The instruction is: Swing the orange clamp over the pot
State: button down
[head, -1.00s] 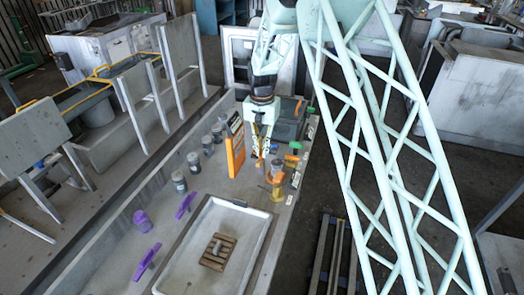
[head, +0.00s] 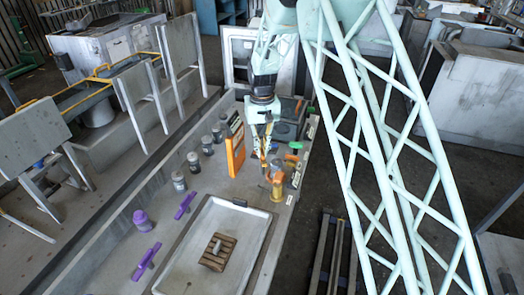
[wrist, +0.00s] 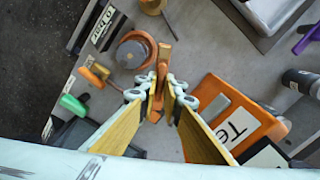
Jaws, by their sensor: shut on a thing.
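The orange clamp (wrist: 164,62) is a narrow bar in the wrist view, with one end beside the rim of the round copper-coloured pot (wrist: 133,50). The pot has a grey top and lies just left of the clamp. My gripper (wrist: 166,88) is shut on the clamp, with its yellow-padded fingers on either side of it. In the head view my gripper (head: 265,150) is low over the bench, and the pot (head: 275,164) stands just below and right of it. The clamp is small there and partly hidden by the fingers.
An orange labelled panel (head: 235,152) stands close left of my gripper. Green and orange handles (wrist: 73,104) sit on the pot's other side. A yellow-orange cylinder (head: 277,192) stands nearer the camera. A tray (head: 255,250) and purple parts (head: 185,204) lie nearer the camera.

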jog(key=n, duration=1.1)
dwell(0.3)
jog(key=shift+n, duration=0.4)
jog(key=c, duration=2.8)
grip_release()
jog(key=shift+r, duration=0.2)
notch_tip(320, 180, up, 12)
jog(key=shift+f, duration=0.15)
